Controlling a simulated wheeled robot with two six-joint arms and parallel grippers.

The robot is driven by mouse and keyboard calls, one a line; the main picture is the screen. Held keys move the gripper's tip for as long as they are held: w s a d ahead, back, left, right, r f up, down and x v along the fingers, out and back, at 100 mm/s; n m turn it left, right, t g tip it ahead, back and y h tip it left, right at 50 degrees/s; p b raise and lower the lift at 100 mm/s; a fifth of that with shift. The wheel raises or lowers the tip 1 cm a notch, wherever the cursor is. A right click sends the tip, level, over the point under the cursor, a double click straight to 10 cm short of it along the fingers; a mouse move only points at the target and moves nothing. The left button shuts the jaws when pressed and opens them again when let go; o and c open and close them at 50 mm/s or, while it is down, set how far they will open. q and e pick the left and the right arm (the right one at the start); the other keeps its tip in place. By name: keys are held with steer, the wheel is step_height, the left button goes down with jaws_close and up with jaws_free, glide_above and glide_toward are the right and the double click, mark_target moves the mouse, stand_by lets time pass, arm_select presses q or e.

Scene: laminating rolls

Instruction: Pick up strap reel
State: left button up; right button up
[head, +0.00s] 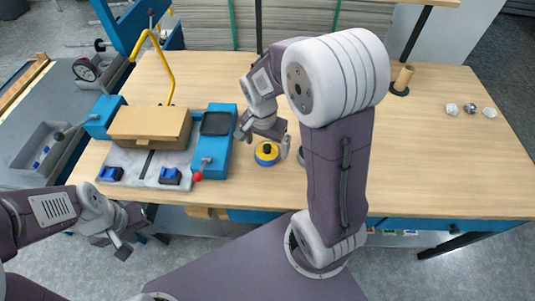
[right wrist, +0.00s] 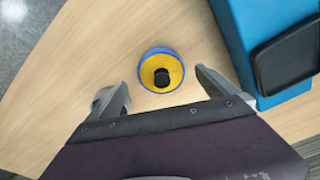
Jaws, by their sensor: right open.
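The strap reel (head: 267,153) is a small round reel, yellow on top with a blue rim and a dark centre. It lies on the wooden table near its front edge, right of the blue machine. In the right wrist view the reel (right wrist: 148,76) shows between and just beyond the spread fingers. My right gripper (head: 264,139) is open and empty, pointing down over the reel. Its fingers also show in the right wrist view (right wrist: 161,84). My left gripper (head: 126,240) hangs off the table's front edge at lower left, away from the reel; its jaw opening is unclear.
The blue-framed machine (head: 217,150) with a dark pad stands close left of the reel. A grey object (head: 300,156) sits right of the reel, partly hidden by my right arm.

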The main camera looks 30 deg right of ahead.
mark_target(267, 147)
steer(key=f, duration=0.3)
steer(key=shift+w+d+f+b, duration=0.2)
steer(key=shift+w+f+b, duration=0.1)
steer(key=shift+w+f, duration=0.1)
steer(key=shift+r, duration=0.1)
steer(key=shift+s, duration=0.1)
steer(key=c, duration=1.7)
